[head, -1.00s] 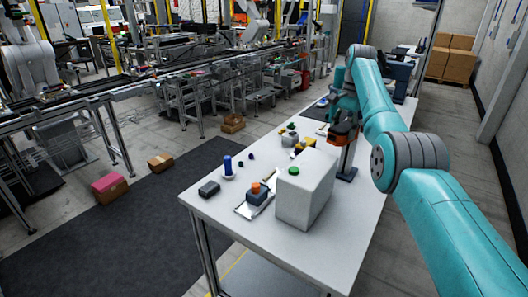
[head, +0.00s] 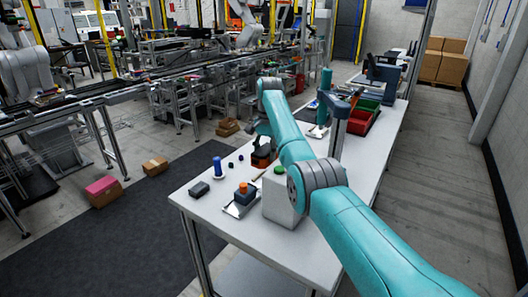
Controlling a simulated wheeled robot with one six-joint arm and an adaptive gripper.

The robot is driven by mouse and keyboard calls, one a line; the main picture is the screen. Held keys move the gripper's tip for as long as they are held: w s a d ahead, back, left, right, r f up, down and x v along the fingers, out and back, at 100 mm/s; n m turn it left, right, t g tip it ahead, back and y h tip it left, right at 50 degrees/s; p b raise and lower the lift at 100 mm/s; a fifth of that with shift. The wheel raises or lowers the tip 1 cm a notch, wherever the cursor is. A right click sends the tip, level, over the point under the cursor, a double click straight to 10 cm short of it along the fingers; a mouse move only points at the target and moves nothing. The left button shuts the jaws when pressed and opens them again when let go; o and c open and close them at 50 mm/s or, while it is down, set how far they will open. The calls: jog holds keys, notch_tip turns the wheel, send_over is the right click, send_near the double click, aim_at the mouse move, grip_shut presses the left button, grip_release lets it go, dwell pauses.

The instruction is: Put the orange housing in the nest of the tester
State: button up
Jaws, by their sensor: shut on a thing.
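My gripper (head: 263,156) is over the far-left part of the white table, behind the pale box. Orange and black show at its end. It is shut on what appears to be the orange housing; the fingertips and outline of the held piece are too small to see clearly. A dark block with an orange top (head: 243,188) sits on a silver plate near the table's front, left of the pale box (head: 280,203) with a green dome. I cannot tell which fixture is the tester; its nest is not clear, and my arm covers the table's middle.
On the white table (head: 228,236) stand a blue cylinder on a white base (head: 218,168) and a dark grey box (head: 199,189). A dark post (head: 339,128) rises behind my arm. Red bins (head: 362,121) are at the far right. The table's front is clear.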

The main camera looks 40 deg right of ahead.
jog(key=shift+f, duration=2.85)
jog(key=shift+f, duration=1.35)
dwell(0.4)
jog(key=o, duration=1.4)
jog(key=shift+o, duration=0.2)
jog(key=r, duration=0.4)
jog(key=d+r, duration=0.1)
jog(key=r, duration=0.7)
jog(key=shift+w+d, duration=0.15)
jog(key=shift+w, duration=0.1)
